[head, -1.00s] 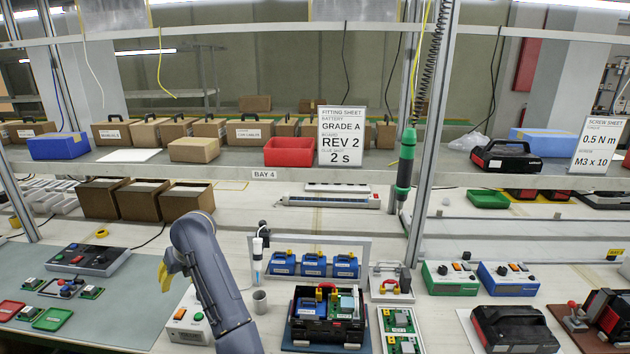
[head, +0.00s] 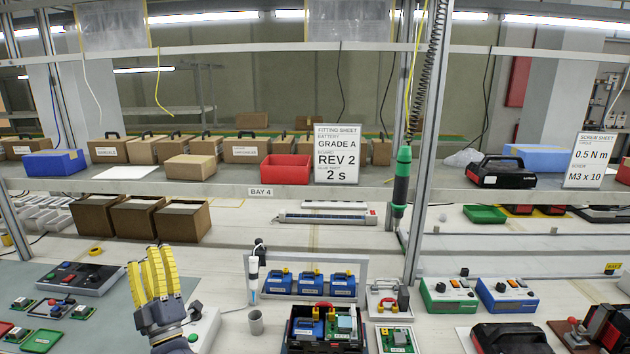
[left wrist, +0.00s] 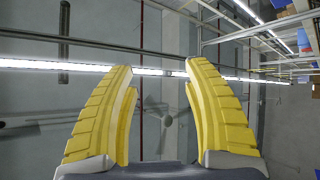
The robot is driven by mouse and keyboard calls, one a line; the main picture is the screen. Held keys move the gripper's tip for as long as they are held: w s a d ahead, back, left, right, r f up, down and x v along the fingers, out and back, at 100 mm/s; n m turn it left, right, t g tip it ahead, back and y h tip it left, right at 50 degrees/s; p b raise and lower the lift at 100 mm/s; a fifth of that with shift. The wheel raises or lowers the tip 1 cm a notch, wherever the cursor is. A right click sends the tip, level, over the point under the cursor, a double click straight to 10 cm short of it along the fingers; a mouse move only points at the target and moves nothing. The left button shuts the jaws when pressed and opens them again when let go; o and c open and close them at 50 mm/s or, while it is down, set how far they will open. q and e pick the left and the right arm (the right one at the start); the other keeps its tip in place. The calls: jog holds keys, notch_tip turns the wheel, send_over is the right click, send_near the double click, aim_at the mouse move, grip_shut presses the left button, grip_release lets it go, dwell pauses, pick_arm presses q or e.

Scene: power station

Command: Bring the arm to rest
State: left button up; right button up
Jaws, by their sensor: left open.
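My left gripper (head: 155,275) is raised over the left part of the workbench, its yellow fingers pointing up. The same fingers show in the left wrist view (left wrist: 160,100), spread apart with nothing between them, against the ceiling and wall. The gripper is open and empty. It stands in front of the bench, between the dark control panel (head: 80,277) and the small grey cup (head: 256,322). My right gripper is not in view.
A black case (head: 297,348) holding a blue battery and a board stands at front centre. Several blue batteries (head: 310,284) sit in a row behind it. Green and blue testers (head: 448,296) stand right. A green screwdriver (head: 401,180) hangs above the bench.

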pick_arm(q)
jog(key=d+f+m+t+h, duration=0.1)
jog(key=d+f+m+h, duration=1.05)
jog(key=m+h, duration=0.45)
jog(key=s+d+f+m+g+h, duration=0.1)
jog(key=s+d+f+m+g, duration=0.15)
jog(key=f, duration=0.35)
jog(key=s+d+f+m+g, duration=0.2)
jog(key=f+m+g, duration=0.1)
jog(key=f, duration=0.2)
jog(key=s+a+f+m+g+y, duration=0.25)
jog(key=s+f+g, duration=0.35)
jog(key=s, duration=0.5)
jog(key=s+a+f+m+g+y, duration=0.2)
jog(key=s+a+f+g+y, duration=0.15)
jog(key=s+f, duration=0.6)
jog(key=s+d+f+n+g+h, duration=0.1)
jog(key=s+d+f+h, duration=0.15)
jog(key=f, duration=1.25)
jog(key=s+d+f+g+h, duration=0.1)
jog(key=s+d+f, duration=0.2)
jog(key=f, duration=1.2)
jog(key=s+f+n+g+h, duration=0.1)
jog(key=s+f+n+g, duration=0.1)
jog(key=s+f, duration=1.8)
jog(key=shift+s+n+g+h, duration=0.4)
jog(key=shift+s+g, duration=0.2)
jog(key=shift+g, duration=0.1)
